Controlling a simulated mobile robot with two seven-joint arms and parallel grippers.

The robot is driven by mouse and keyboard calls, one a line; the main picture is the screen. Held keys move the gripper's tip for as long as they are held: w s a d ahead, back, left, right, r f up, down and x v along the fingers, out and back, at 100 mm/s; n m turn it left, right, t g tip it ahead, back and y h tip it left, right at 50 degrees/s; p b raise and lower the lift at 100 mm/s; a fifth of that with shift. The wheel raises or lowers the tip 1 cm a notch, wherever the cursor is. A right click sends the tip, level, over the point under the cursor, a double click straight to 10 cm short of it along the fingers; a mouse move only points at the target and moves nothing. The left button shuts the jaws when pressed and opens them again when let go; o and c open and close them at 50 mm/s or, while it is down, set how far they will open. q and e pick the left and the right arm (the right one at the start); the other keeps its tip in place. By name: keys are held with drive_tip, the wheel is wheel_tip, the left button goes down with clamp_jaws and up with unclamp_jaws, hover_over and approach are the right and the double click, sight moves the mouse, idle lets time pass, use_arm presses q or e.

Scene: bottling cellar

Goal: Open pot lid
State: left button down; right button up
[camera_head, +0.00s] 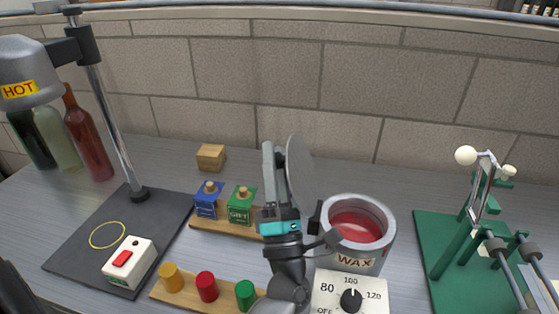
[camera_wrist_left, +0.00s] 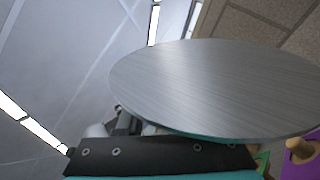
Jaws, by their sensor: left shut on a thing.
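The wax pot (camera_head: 386,236) is a grey round pot with a "WAX" label and red wax showing inside. Its mouth is uncovered. The pot lid (camera_head: 300,172) is a thin grey disc, standing steeply on edge to the left of the mouth. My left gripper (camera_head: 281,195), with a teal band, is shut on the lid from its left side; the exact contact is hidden. In the left wrist view the lid (camera_wrist_left: 215,90) fills much of the picture as a wide brushed-metal disc. A dark bracket sits between lid and pot. My right gripper is not in view.
A dial box (camera_head: 332,284) stands before the pot. A "HOT" lamp (camera_head: 28,72) stands at far left, bottles (camera_head: 88,140) behind. A green frame (camera_head: 445,250) stands right.

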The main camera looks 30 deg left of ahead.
use_arm(q)
drive_tip(key=shift+f, duration=0.15)
drive_tip(key=c, duration=0.5)
unclamp_jaws()
drive_tip(key=shift+c, duration=0.2)
